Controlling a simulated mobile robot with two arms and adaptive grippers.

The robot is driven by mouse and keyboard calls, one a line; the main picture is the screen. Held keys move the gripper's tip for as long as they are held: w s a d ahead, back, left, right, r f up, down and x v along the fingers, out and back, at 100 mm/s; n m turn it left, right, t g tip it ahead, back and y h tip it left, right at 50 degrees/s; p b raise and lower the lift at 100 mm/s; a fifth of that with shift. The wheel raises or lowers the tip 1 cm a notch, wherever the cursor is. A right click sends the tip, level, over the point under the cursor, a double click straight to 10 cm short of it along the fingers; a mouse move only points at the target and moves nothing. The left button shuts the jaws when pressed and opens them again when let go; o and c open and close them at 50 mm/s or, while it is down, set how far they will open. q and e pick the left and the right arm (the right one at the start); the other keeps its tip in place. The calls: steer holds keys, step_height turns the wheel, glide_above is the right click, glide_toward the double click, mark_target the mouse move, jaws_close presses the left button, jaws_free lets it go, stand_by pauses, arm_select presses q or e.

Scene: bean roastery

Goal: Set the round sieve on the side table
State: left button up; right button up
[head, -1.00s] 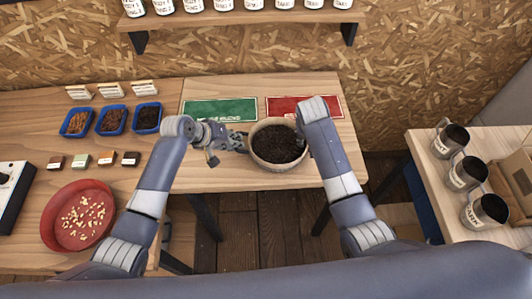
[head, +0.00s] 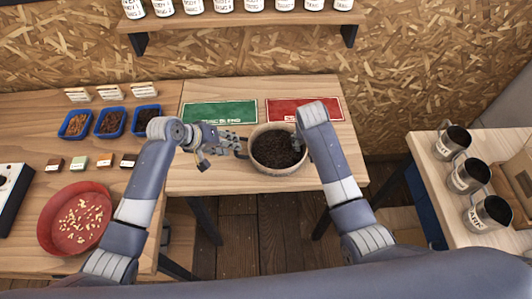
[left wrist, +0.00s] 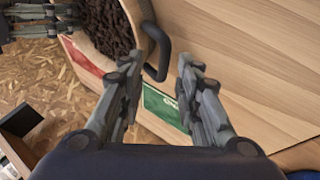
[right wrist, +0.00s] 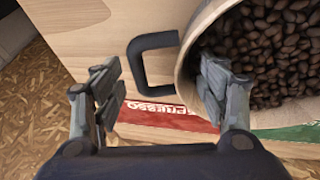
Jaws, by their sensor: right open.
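The round sieve (head: 251,157), a pale round rim filled with dark beans, sits on the wooden table (head: 200,178) in front of a green and a red mat. Its black handle shows in the left wrist view (left wrist: 157,62), and the opposite handle in the right wrist view (right wrist: 151,45).
The green mat (head: 220,112) and red mat (head: 330,108) lie behind the sieve. Another wooden table (head: 435,180) at right holds several metal pitchers (head: 468,175) and a cardboard box. Blue trays (head: 110,122) and a red bowl (head: 50,240) stand on the left counter.

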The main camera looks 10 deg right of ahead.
steer(key=shift+a+r, duration=0.1)
steer(key=shift+r, duration=0.1)
arm_select(q)
steer(key=v, duration=0.8)
arm_select(e)
steer(key=v, duration=1.1)
steer(key=shift+s+r, duration=0.2)
steer(key=shift+r, duration=0.1)
arm_select(q)
steer(key=shift+r, duration=0.1)
